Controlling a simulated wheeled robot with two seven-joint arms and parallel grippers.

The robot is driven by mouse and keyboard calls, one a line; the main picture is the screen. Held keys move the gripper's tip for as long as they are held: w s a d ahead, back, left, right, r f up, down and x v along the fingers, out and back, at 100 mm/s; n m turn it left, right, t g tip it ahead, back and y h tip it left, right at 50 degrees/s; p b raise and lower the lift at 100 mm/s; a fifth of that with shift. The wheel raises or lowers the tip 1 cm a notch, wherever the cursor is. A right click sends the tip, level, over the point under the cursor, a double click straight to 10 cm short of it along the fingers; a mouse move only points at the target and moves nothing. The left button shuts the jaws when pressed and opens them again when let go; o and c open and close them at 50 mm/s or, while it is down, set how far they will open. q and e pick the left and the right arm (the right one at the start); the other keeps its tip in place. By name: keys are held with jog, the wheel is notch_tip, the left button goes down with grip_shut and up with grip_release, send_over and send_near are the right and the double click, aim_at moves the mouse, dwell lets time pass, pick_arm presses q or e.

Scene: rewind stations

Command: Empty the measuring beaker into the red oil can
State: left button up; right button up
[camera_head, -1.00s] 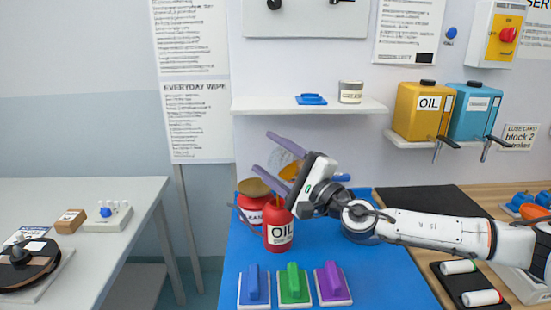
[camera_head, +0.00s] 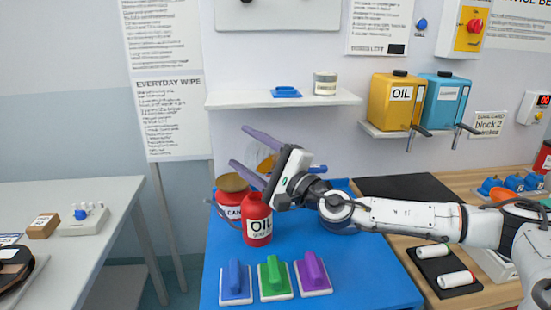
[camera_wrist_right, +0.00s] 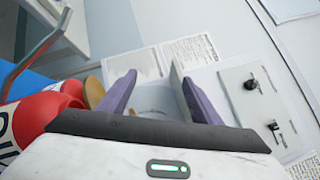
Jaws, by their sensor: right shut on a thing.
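The red oil can (camera_head: 257,222), labelled OIL, stands upright on the blue mat. My right gripper (camera_head: 240,147), with purple fingers, is just above and behind the can. It is shut on the measuring beaker (camera_head: 266,162), a clear vessel showing an orange patch between the fingers. The gripper body hides much of it. In the right wrist view the beaker (camera_wrist_right: 155,103) is faint and see-through between the fingers. I cannot tell how far it is tilted or how full it is. My left gripper is in neither view.
A red container (camera_head: 227,211) with a tan top stands close behind the can, on its left. Blue, green and purple-handled blocks (camera_head: 273,280) sit at the mat's front. A wall shelf (camera_head: 240,100) is above. The mat's front right is clear.

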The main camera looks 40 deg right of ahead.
jog(key=shift+f, duration=0.2)
jog(key=shift+a+f+n+b, duration=0.25)
jog(key=shift+f+n+b, duration=0.1)
jog(key=shift+n, duration=0.35)
jog(key=shift+a+f+n+y, duration=0.1)
jog(key=shift+f+n+y, duration=0.2)
jog(key=shift+n, duration=0.1)
dwell(1.9)
jog(key=shift+s+a+f+n+b, duration=0.1)
jog(key=shift+f+n+b, duration=0.2)
jog(key=shift+n, duration=0.1)
